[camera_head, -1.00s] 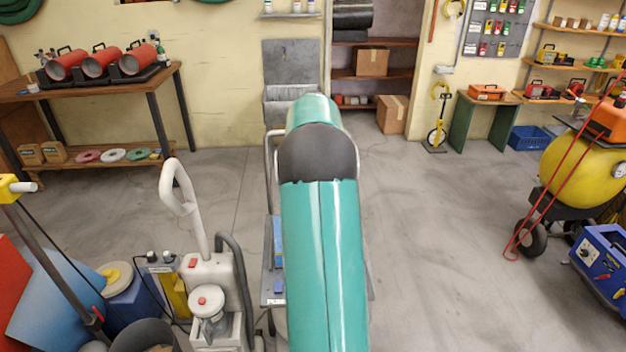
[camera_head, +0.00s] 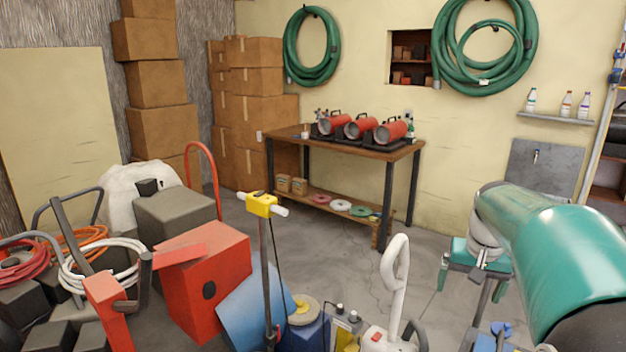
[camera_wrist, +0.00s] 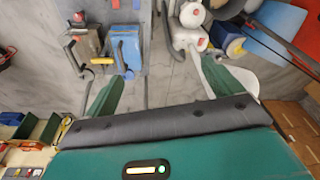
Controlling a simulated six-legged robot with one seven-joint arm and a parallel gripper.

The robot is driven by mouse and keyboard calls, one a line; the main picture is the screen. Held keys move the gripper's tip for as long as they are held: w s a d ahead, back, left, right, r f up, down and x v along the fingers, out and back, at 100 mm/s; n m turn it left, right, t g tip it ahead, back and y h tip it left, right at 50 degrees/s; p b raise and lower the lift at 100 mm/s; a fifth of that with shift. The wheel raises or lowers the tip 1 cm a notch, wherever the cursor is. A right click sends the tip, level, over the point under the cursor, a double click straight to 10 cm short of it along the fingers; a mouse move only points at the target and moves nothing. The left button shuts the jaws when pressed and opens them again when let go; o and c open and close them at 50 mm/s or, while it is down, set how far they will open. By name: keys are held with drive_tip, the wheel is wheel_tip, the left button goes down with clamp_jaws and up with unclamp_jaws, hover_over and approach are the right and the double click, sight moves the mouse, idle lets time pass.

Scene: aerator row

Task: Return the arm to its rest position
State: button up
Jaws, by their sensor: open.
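My arm (camera_head: 560,255) reaches in from the right side of the head view, with a teal shell and a dark grey joint. My gripper (camera_head: 471,284) hangs below the arm's far end, pointing down, with its two green fingers apart. In the wrist view my gripper (camera_wrist: 160,88) is open.
A white machine with a looped handle (camera_head: 396,275) stands left of my gripper in the head view. A wooden table (camera_head: 345,148) with red heaters is behind.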

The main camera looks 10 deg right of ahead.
drive_tip(key=s+a+r+n+t, duration=0.1)
drive_tip(key=s+a+n, duration=0.15)
drive_tip(key=a, duration=0.45)
drive_tip(key=s+a+r+n+t, duration=0.1)
drive_tip(key=s+a, duration=0.3)
drive_tip(key=a, duration=0.4)
drive_tip(key=s+a+f+n+t, duration=0.1)
drive_tip(key=s+a+f, duration=0.3)
drive_tip(key=s+a, duration=0.5)
drive_tip(key=shift+s+a+n+t+y, duration=0.3)
drive_tip(key=shift+a+n+y, duration=0.1)
drive_tip(key=shift+a+n, duration=0.45)
